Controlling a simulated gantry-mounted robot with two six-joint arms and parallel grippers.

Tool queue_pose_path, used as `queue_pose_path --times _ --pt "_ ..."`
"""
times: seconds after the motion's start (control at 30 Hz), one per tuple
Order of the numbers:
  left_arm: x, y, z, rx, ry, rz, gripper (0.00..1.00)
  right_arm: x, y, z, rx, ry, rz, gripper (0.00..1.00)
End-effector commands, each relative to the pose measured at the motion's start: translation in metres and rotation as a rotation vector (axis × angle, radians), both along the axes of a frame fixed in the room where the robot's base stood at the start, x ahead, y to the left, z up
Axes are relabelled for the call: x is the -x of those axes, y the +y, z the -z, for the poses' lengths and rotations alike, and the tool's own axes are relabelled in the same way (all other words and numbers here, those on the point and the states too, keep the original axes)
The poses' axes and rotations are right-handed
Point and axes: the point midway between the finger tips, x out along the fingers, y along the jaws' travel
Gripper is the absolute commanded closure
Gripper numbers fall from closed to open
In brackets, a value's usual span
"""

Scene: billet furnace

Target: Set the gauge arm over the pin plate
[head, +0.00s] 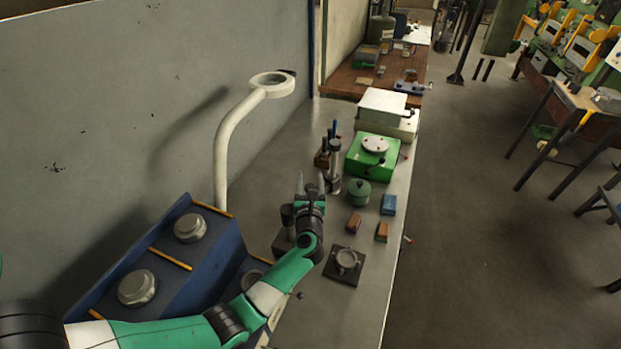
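My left gripper (310,184) reaches over the grey bench from the left. Its two fingertips point away from me and stand apart, with no object visible between them. A dark square plate (337,275) with a round grey ring on top, perhaps the pin plate, lies on the bench just to the right of my wrist. A dark stand (287,216) on a flat base, partly hidden by my gripper, is just left of it. A grey upright post (334,172) stands just beyond the gripper to the right. I cannot tell which of these carries the gauge arm. My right gripper is out of view.
A green pot (359,192), a blue box (388,204) and small brown blocks (354,223) are near the bench's right edge. A green instrument (371,156) stands beyond. A white lamp (229,135) arches behind a blue console (166,262) on the left.

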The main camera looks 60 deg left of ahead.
Motion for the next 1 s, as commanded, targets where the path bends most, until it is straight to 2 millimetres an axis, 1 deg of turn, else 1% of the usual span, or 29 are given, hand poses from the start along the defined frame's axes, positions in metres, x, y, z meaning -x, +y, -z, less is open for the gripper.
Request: queue_pose_path --times 0.03,0.3,1.0 --pt "0.0 -0.0001 0.0 0.0 0.0 0.0 0.52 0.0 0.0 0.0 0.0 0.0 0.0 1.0" --pt "0.0 -0.0002 0.0 0.0 0.0 0.0 1.0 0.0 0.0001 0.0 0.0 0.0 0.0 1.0" --pt "0.0 -0.0002 0.0002 0.0 0.0 0.0 1.0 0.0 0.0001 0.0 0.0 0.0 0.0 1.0"
